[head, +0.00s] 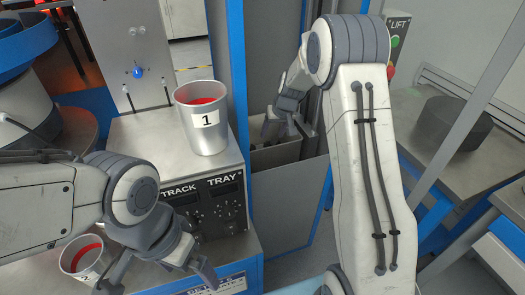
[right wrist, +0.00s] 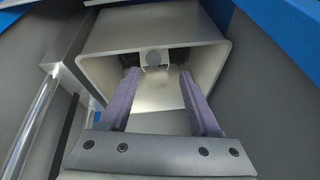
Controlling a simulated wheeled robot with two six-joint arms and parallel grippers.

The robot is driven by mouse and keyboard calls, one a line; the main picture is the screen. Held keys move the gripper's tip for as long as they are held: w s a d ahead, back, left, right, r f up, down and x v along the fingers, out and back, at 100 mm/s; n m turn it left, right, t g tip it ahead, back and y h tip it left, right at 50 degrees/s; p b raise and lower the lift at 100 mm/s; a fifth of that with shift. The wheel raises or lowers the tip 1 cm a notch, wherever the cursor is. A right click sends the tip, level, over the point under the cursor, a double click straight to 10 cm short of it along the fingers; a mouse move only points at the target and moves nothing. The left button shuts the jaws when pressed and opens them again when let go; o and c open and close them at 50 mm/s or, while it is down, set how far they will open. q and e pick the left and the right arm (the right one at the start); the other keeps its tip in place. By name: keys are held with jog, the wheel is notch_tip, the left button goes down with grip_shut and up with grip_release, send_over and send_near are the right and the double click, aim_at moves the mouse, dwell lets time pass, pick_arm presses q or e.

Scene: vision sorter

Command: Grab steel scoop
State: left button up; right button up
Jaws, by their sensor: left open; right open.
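The steel scoop (head: 270,126) is a small grey metal shape at the bin below my right gripper in the head view, partly hidden by the fingers. My left gripper (head: 158,274) is open and empty at the lower left.
A grey bin (head: 275,157) stands behind a panel by the blue post (head: 240,70). A metal can marked 1 (head: 208,130) stands on the control box (head: 135,140). Another can (head: 82,262) is near my left gripper. A dark round block (head: 457,123) lies on the right bench.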

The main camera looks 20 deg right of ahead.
send_over(265, 145)
jog(key=s, duration=0.3)
jog(key=f, duration=0.2)
jog(key=d+f, duration=0.1)
jog(key=f, duration=0.1)
jog(key=shift+w+f, duration=0.15)
jog(key=shift+f, duration=0.2)
jog(key=x, duration=0.5)
jog(key=shift+w+d+f, duration=0.1)
jog(key=shift+d+f, duration=0.15)
jog(key=shift+f, duration=0.05)
grip_shut()
